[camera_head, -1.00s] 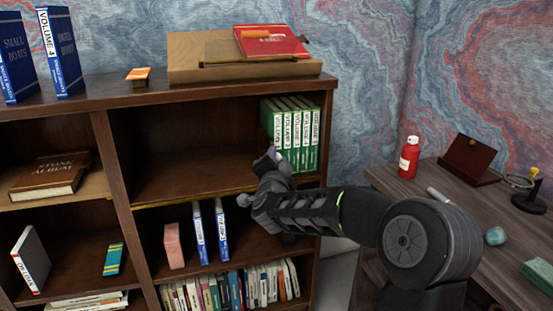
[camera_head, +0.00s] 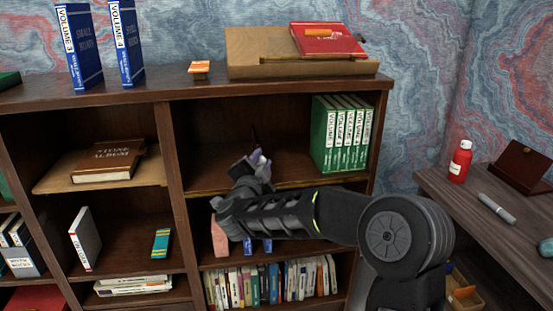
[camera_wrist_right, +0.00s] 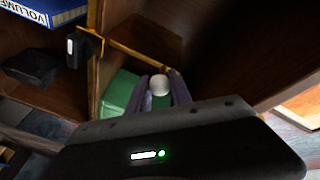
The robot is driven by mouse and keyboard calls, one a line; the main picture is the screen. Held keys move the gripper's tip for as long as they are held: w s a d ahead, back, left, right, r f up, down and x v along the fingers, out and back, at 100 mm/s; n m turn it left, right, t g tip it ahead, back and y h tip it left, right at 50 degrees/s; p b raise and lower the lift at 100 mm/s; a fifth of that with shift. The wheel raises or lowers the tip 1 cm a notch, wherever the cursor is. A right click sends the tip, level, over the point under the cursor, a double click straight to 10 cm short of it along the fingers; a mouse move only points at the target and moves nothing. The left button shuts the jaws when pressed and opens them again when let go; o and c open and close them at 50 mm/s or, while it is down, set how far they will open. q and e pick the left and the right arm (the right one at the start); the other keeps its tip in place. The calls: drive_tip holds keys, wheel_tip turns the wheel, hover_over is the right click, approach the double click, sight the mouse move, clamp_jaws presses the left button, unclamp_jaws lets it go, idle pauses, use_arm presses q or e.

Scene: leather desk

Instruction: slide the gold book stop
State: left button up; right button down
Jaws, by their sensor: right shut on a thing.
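My right gripper (camera_head: 257,157) is at the front of the upper right shelf bay, left of and apart from the green books (camera_head: 342,135). In the right wrist view its fingers (camera_wrist_right: 159,92) are closed around a pale round knob (camera_wrist_right: 159,85). A gold bar (camera_wrist_right: 145,55) runs from the gold rail toward the knob; it looks like the book stop, though the joint to the knob is unclear. In the head view the gripper hides most of the stop; a thin dark upright piece (camera_head: 253,136) shows above the fingers. My left gripper is not in view.
The gold rail (camera_head: 310,181) runs along the shelf's front edge. Below, a pink book (camera_head: 219,238) and blue books are partly behind my right arm. A red bottle (camera_head: 460,162) and a marker (camera_head: 496,208) are on the desk at right. The bay's left part is empty.

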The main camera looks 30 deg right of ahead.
drive_tip(key=shift+a, duration=0.15)
drive_tip(key=c, duration=1.1)
unclamp_jaws()
drive_tip(key=shift+c, duration=0.2)
drive_tip(key=v, duration=0.7)
drive_tip(key=shift+s+a+p, duration=0.25)
drive_tip(key=shift+s+p, duration=0.05)
